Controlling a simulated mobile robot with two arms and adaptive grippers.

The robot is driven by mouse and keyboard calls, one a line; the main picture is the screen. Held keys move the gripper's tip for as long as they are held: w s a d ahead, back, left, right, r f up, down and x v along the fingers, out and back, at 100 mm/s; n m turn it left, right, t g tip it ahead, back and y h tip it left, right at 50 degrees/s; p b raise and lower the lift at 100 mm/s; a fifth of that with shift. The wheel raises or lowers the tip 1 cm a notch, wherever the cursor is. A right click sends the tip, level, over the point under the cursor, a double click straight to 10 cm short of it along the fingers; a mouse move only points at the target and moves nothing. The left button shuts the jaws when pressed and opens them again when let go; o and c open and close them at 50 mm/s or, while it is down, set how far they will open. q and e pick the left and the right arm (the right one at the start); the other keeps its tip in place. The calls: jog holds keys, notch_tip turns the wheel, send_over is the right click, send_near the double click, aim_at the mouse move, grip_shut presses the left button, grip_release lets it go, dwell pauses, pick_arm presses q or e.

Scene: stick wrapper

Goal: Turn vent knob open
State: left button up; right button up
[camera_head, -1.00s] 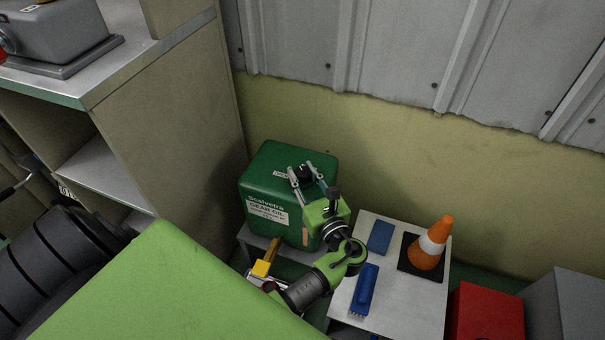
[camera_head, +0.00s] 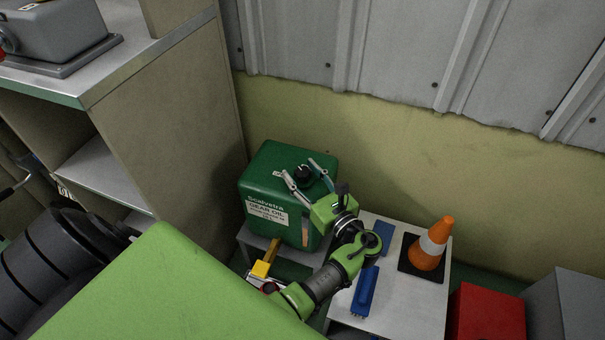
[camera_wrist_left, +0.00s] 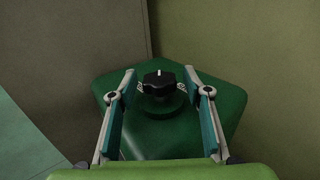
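The vent knob (camera_head: 303,173) is black and sits on top of the green gear oil can (camera_head: 262,190). In the left wrist view the knob (camera_wrist_left: 159,83) carries a white mark that points away from me, toward the wall. My left gripper (camera_head: 304,170) is open above the can. In the wrist view its two fingers (camera_wrist_left: 160,88) stand apart on either side of the knob, with visible gaps, and nothing is held. The knob rests on a round green collar (camera_wrist_left: 162,104). My right gripper is not in view.
A white table (camera_head: 400,296) at the right holds an orange cone (camera_head: 431,243), a blue brush (camera_head: 364,290) and another blue item (camera_head: 383,237). A red box (camera_head: 484,312) stands beyond it. A tall shelf (camera_head: 165,120) stands close left of the can, and the wall is behind.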

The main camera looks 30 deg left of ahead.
aim_at(302, 171)
pick_arm(q)
notch_tip(302, 171, up, 10)
dwell(0.7)
